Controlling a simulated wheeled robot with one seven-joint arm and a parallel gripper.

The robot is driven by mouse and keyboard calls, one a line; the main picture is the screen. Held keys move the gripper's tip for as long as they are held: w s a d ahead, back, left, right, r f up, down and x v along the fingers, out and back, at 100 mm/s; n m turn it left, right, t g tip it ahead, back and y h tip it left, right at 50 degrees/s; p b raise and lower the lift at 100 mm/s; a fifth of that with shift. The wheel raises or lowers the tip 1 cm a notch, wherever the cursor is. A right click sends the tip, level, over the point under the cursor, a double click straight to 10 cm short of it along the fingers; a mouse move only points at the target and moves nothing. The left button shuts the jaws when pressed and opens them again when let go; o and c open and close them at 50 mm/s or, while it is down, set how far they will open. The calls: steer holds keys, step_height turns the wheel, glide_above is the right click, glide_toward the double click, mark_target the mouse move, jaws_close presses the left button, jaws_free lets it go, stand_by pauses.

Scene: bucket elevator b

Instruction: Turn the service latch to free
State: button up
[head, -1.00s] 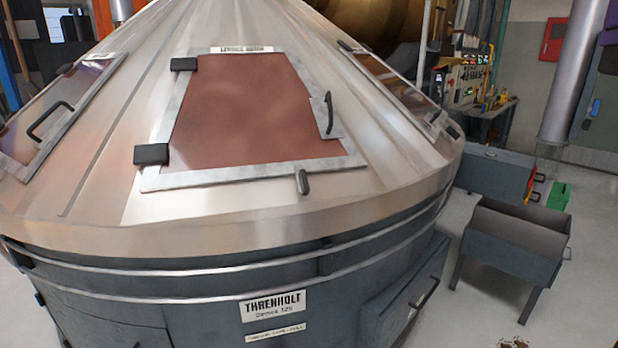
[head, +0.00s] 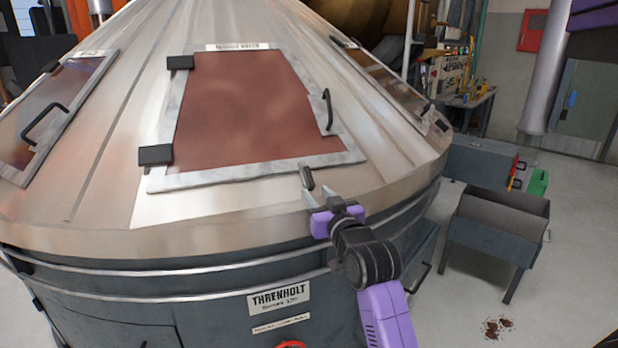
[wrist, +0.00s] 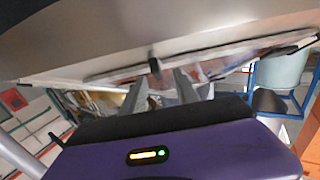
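The service latch (head: 307,178) appears to be the short dark lever just below the lower edge of the reddish hatch panel (head: 240,110) on the metal cone. It points down the slope, tilted slightly. My gripper (head: 318,194) is at the lower rim of the cone, just below the latch, with its two grey fingers apart and nothing held. In the wrist view the latch (wrist: 154,66) shows ahead of the open fingers (wrist: 160,82), roughly between them. Whether a finger touches it I cannot tell.
The hatch has a curved dark handle (head: 327,110) on its right and black hinges (head: 156,155) on its left. A grey trough on legs (head: 497,230) stands on the floor at right. The cone's rim (head: 200,240) lies close under my gripper.

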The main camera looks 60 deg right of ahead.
mark_target(312, 181)
steer(key=shift+d+r, duration=0.4)
steer(key=shift+d, duration=0.1)
steer(key=shift+w+d+r, duration=0.1)
steer(key=shift+w+d, duration=0.1)
steer(key=shift+d, duration=0.1)
steer(key=p+x, duration=0.1)
steer(key=x, duration=0.6)
jaws_close()
